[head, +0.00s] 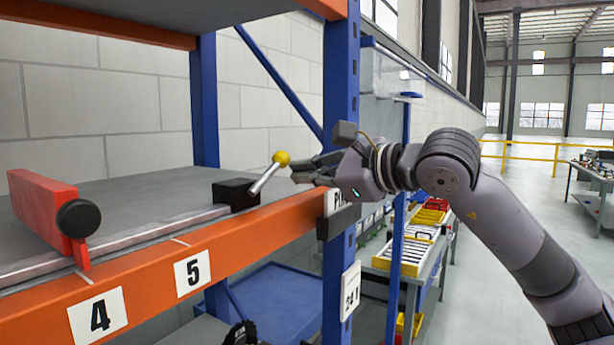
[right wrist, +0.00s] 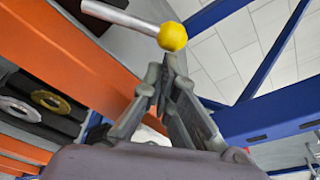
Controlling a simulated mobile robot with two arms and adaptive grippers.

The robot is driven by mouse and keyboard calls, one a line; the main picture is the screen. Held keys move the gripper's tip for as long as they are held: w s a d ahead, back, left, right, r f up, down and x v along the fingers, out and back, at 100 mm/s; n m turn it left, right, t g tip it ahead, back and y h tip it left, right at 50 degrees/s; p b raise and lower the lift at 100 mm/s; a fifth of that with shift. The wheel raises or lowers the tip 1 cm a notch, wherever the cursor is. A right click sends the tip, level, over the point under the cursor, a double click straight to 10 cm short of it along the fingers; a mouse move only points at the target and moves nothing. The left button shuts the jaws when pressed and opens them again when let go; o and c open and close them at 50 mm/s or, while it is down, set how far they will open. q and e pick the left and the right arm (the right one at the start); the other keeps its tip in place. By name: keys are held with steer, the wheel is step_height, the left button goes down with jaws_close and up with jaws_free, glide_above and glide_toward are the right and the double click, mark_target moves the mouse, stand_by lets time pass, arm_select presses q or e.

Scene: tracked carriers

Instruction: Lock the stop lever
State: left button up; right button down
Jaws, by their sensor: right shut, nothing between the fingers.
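The stop lever (head: 264,180) is a metal rod with a yellow ball (head: 282,158) on its end. It rises from a black block (head: 236,194) at the right end of the shelf rail, tilted up and to the right. My right gripper (head: 296,170) is shut and empty, its fingertips just right of the ball. In the right wrist view the closed fingertips (right wrist: 168,66) are just below the yellow ball (right wrist: 172,37), close to it; I cannot tell whether they touch. The lever rod (right wrist: 120,16) runs off to the upper left there. My left gripper is not in view.
A red carrier (head: 42,208) with a black knob (head: 81,218) sits on the rail (head: 130,241) at the left. The orange beam (head: 235,238) bears plates 4 and 5. A blue upright (head: 341,80) stands behind my right gripper. The rail between carrier and block is clear.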

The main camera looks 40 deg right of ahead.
steer(key=shift+r+n, duration=0.35)
steer(key=shift+n, duration=0.05)
steer(key=s+a+r+n+t+p, duration=0.2)
steer(key=a+r+n, duration=0.3)
steer(key=n, duration=0.5)
steer(key=shift+a+r+t+h, duration=0.25)
steer(key=shift+r+t+h, duration=0.05)
steer(key=shift+r, duration=0.15)
steer(key=shift+s, duration=0.15)
stand_by(0.5)
